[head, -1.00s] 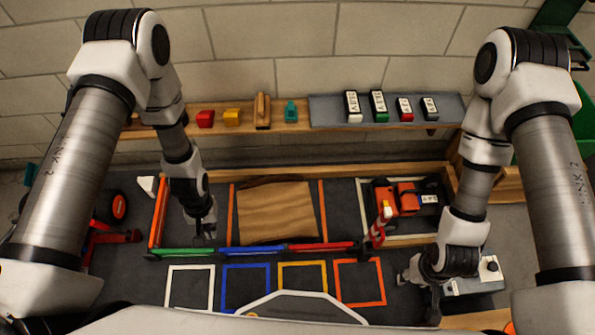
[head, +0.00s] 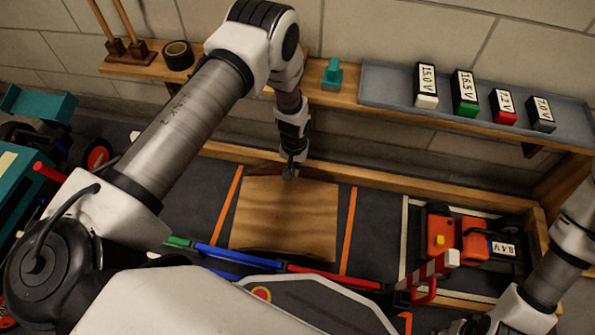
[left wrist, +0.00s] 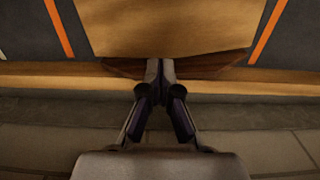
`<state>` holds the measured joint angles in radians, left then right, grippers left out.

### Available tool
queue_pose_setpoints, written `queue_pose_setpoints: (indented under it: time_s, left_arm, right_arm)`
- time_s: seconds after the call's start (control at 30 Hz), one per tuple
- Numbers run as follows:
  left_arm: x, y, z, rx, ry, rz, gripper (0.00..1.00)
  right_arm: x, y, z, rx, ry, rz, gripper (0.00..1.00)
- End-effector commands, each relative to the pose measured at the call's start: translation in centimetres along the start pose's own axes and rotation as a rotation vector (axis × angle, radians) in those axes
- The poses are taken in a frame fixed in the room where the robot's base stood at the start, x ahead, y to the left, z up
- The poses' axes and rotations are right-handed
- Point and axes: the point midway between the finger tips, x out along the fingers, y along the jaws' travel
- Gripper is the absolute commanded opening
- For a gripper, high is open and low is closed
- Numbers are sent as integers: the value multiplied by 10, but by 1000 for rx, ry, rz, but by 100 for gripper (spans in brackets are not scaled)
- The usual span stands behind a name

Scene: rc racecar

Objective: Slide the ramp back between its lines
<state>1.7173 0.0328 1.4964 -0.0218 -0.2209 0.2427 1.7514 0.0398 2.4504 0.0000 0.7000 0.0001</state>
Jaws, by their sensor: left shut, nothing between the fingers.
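The ramp (head: 285,218) is a brown wooden board on the dark floor of the track. It lies between two orange lines, the left line (head: 229,205) and the right line (head: 348,232), with the narrower gap on its left. My left gripper (head: 289,174) is shut and empty, pointing down at the middle of the ramp's far edge. In the left wrist view the closed fingertips (left wrist: 160,68) overlap the edge of the ramp (left wrist: 170,25); contact cannot be told. Of my right arm only part shows at the lower right; its gripper is out of view.
A wooden rail (head: 385,185) runs behind the ramp. Blue (head: 238,257) and red (head: 333,277) bars lie along the front. A red vehicle (head: 470,240) stands right in a white-lined bay. A shelf with labelled blocks (head: 466,95) hangs above. The floor right of the ramp is clear.

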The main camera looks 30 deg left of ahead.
Motion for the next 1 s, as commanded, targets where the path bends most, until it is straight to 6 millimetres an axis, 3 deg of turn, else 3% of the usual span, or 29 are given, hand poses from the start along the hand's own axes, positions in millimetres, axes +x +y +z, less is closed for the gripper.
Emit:
queue_pose_setpoints:
  time_s: [0.03, 0.37, 0.43, 0.6, 1.0]
  left_arm:
    - [17, 0, 0, 0, -1, 0, 0]
    - [90, 0, 1, 0, -1, 0, 0]
    - [88, 0, -16, -1, 6, 2, 0]
    - [84, 0, -36, 0, 3, 1, 0]
    - [81, 0, -41, 0, 0, 0, 0]
  right_arm:
    - [12, 0, 0, 1, 0, 0, 41]
    - [55, 1, -2, 10, 6, 1, 41]
    - [64, 2, -3, 12, 7, 1, 41]
    - [76, 2, -5, 12, 13, 2, 41]
    - [77, 2, -6, 11, 15, 2, 41]
